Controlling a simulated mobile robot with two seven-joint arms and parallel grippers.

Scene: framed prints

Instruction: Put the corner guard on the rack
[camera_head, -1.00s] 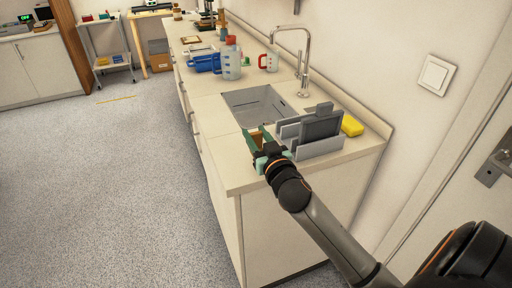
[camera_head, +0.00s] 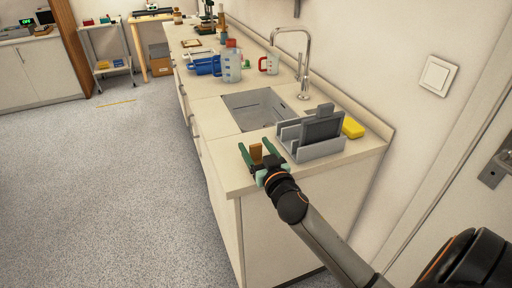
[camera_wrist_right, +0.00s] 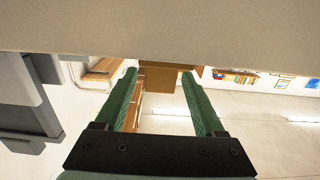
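A small brown upright piece (camera_head: 256,153), which looks like the corner guard, is at the counter's near left end. My right gripper (camera_head: 257,152) is open, with one green finger on each side of it. In the right wrist view the brown piece (camera_wrist_right: 160,77) shows between and beyond the fingertips (camera_wrist_right: 159,74); whether either finger touches it is unclear. A light grey rack (camera_head: 318,151) stands on the counter to the right of the gripper, with a dark grey panel (camera_head: 322,127) upright in it. My left gripper is not in view.
The pale counter (camera_head: 230,178) ends close to the gripper. A sink (camera_head: 258,107) lies behind the rack, a yellow sponge (camera_head: 352,127) to its right. A clear jug (camera_head: 230,66), a blue item (camera_head: 205,65) and a red-handled cup (camera_head: 269,63) stand farther back.

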